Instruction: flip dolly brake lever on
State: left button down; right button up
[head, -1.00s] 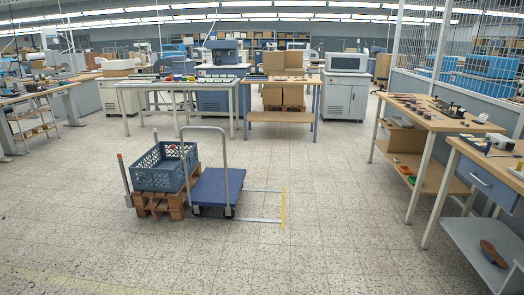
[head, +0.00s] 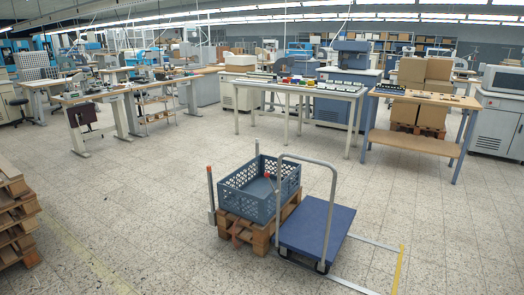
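The dolly has a blue deck (head: 318,226) and a grey hoop handle (head: 333,185) rising at its left end. Dark wheels (head: 321,267) show under its near edge. It stands on the tiled floor at lower right of centre in the head view. I cannot make out a brake lever on it or tell its position; it is too small or hidden. Neither of my grippers is in view.
A blue-grey crate (head: 247,207) sits on a wooden pallet (head: 258,238) left of the dolly, beside red-tipped posts (head: 210,190). Floor markings, including a yellow strip (head: 398,270), lie to the right. Stacked pallets (head: 15,225) stand far left. Floor in front is clear.

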aim_at(266, 175)
jog(key=i+j+u, duration=0.15)
jog(key=i+u, duration=0.15)
jog(key=i, duration=0.3)
jog(key=i+u, duration=0.25)
jog(key=i, duration=0.35)
jog(key=i+j+z, duration=1.2)
jog(key=j, duration=0.25)
jog(key=i+j+z, duration=0.3)
jog(key=j, duration=0.2)
jog(key=k, duration=0.1)
